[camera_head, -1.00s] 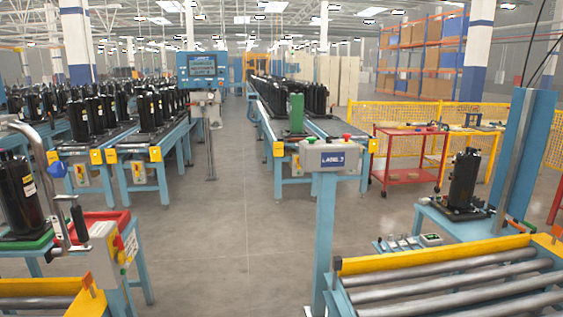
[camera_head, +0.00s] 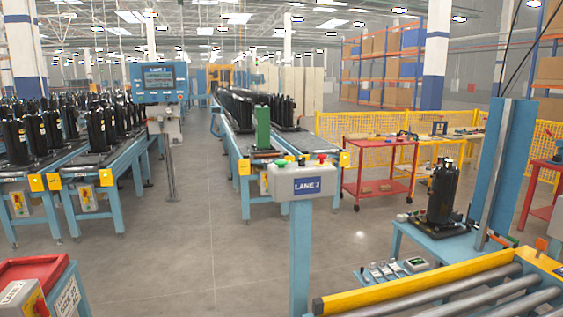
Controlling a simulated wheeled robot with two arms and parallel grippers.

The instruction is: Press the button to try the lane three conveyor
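The lane three button box (camera_head: 299,182) stands on a light blue post in the middle of the head view. Its front has a blue sign reading LANE 3. On its top are a green button (camera_head: 281,163), a red button (camera_head: 322,156) and another small button between them. Neither of my grippers shows in the view.
A roller conveyor (camera_head: 420,285) with yellow rails fills the lower right. A blue bench with a black compressor (camera_head: 442,190) stands behind it. A red cart (camera_head: 380,165) is right of the box. A red-topped stand (camera_head: 40,270) is lower left. The floor (camera_head: 200,240) left of the post is clear.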

